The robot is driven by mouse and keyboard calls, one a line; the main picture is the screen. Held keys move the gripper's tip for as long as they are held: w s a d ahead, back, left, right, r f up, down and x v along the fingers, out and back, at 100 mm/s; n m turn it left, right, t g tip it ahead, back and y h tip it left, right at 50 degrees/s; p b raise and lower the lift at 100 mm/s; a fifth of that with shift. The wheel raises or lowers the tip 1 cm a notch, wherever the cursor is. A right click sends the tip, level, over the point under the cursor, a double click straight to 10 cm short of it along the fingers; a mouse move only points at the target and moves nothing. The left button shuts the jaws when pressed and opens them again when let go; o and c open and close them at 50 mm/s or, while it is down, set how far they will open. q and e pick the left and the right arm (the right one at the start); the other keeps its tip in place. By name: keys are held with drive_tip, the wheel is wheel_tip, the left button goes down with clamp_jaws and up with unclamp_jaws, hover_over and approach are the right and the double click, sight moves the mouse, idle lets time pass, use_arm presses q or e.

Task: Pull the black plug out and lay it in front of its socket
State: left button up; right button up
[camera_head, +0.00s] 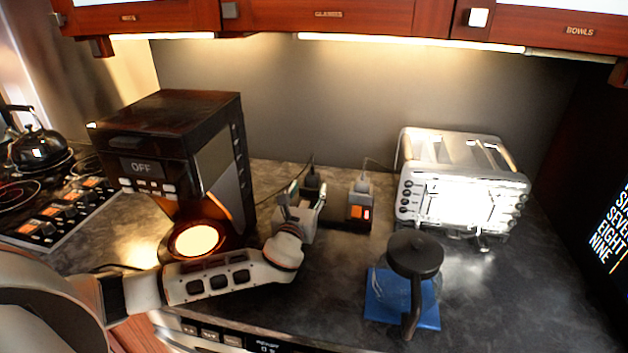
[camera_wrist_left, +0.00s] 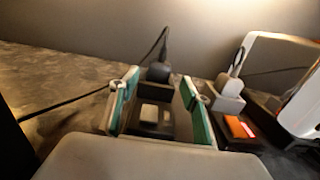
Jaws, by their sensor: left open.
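The black plug (camera_head: 312,176) stands upright at the back of the counter, with its cord rising behind it. In the left wrist view the black plug (camera_wrist_left: 159,72) shows beyond and between my fingertips. Its socket (camera_wrist_left: 150,113), a dark box with a pale switch, lies between the fingers in that view; in the head view my gripper mostly hides it. My left gripper (camera_head: 303,197) is open, its fingers on either side of the socket and plug. I cannot tell whether they touch. My right gripper is out of view.
A white plug (camera_head: 362,184) sits in a second socket (camera_head: 358,213) with a lit red switch, just right. A toaster (camera_head: 462,190) stands further right. A lidded glass jug stands on a blue mat (camera_head: 378,306). A black coffee machine (camera_head: 165,140) stands left.

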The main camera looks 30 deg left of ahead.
sight(311, 180)
use_arm(q)
drive_tip(key=x, duration=0.4)
drive_tip(key=p+x, duration=0.1)
drive_tip(key=x, duration=0.1)
drive_tip(key=shift+w+a+r, duration=0.15)
drive_tip(key=shift+w+r, duration=0.05)
drive_tip(key=shift+r, duration=0.05)
drive_tip(key=shift+c, duration=0.3)
drive_tip(key=c, duration=1.2)
